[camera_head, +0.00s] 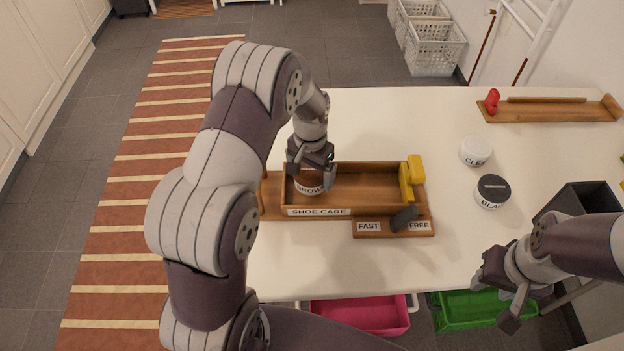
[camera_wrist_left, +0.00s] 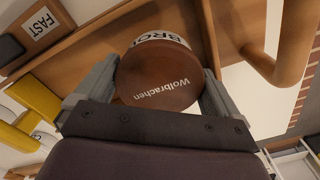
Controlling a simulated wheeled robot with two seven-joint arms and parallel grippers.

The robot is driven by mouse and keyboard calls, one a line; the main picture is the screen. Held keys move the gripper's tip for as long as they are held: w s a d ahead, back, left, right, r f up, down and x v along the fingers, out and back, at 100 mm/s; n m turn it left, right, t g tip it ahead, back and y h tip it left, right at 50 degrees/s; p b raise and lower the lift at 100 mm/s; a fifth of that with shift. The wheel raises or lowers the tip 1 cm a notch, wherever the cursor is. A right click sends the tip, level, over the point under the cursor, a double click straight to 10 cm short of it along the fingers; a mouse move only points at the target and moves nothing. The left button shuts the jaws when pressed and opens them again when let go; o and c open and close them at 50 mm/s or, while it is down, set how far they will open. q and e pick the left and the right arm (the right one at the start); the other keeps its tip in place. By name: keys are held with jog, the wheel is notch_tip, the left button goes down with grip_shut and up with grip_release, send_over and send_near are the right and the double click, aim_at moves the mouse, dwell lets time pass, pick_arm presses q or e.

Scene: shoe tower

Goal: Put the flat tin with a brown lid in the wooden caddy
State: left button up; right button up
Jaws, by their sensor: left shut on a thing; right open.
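The flat tin with a brown lid (camera_head: 308,186) is between the fingers of my left gripper (camera_head: 312,178), at the left end of the wooden caddy (camera_head: 350,174). In the left wrist view, the brown lid (camera_wrist_left: 158,76) faces the camera, with a finger on each side. My left gripper (camera_wrist_left: 158,90) is shut on the tin. The tin is within or just over the caddy's long compartment; I cannot tell whether it touches the floor. The caddy's front reads "SHOE CARE". My right gripper (camera_head: 508,290) is open and empty at the table's right front.
A yellow-handled brush (camera_head: 411,176) and a dark block (camera_head: 403,218) by the FAST/FREE labels are at the caddy's right end. A white tin (camera_head: 474,151) and a black-lidded tin (camera_head: 491,191) stand right of it. A wooden tray (camera_head: 550,108) with a red item is behind.

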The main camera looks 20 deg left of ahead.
aim_at(310, 174)
pick_arm(q)
jog(key=f, duration=0.3)
jog(key=shift+s+f, duration=0.3)
jog(key=shift+w+f, duration=0.15)
jog(key=shift+f, duration=0.05)
jog(key=shift+f, duration=0.15)
jog(key=o, duration=0.8)
jog(key=shift+r, duration=0.35)
jog(key=r, duration=1.1)
jog(key=shift+s+d+r, duration=0.1)
jog(key=shift+s+r, duration=0.2)
jog(key=shift+r, duration=0.1)
jog(key=s+d+r+n, duration=0.1)
jog(key=s+d, duration=0.1)
jog(key=s, duration=0.6)
jog(key=s+d+n+t, duration=0.1)
jog(key=s+d, duration=0.1)
jog(key=s, duration=0.6)
jog(key=shift+s+r, duration=0.35)
jog(key=shift+r, duration=0.05)
